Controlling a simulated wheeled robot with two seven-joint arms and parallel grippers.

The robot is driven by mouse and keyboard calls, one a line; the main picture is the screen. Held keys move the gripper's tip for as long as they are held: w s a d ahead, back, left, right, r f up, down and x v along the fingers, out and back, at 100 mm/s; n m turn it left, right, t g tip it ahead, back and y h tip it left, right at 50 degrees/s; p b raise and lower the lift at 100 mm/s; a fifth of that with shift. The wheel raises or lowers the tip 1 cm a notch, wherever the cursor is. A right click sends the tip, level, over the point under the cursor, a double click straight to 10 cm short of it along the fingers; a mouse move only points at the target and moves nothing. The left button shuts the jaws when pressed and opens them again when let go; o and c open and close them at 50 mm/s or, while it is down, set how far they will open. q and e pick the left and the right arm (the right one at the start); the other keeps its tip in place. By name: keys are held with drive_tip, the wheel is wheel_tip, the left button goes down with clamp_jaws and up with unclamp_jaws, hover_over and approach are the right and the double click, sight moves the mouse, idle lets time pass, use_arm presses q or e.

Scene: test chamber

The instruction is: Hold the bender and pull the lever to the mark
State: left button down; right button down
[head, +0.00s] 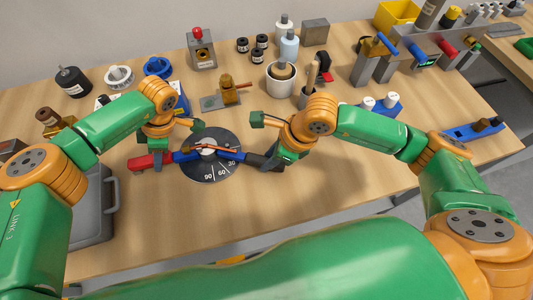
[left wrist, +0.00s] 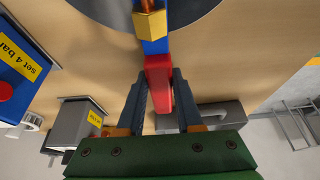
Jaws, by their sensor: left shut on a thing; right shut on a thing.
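The bender lies over a dark round dial (head: 212,176) with the numbers 90, 60 and 30 along its front. Its red handle (head: 140,162) points left and its black handle (head: 262,161) points right. Blue bars and a copper-coloured tube (head: 208,147) show between them. My left gripper (head: 156,163) is shut on the red handle, which also shows between its fingers in the left wrist view (left wrist: 158,85). My right gripper (head: 273,162) is shut on the black handle. The arms partly hide both grips, and I cannot tell the lever's exact angle.
Behind the bender stand a brass-coloured part on a grey plate (head: 222,101), a white pot (head: 281,80) and a grey box with a red knob (head: 202,52). A grey case (head: 92,212) sits at the left front.

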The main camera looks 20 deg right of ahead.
drive_tip(key=c, duration=0.6)
unclamp_jaws()
drive_tip(key=v, duration=1.2)
use_arm(q)
drive_tip(key=shift+c, duration=2.4)
unclamp_jaws()
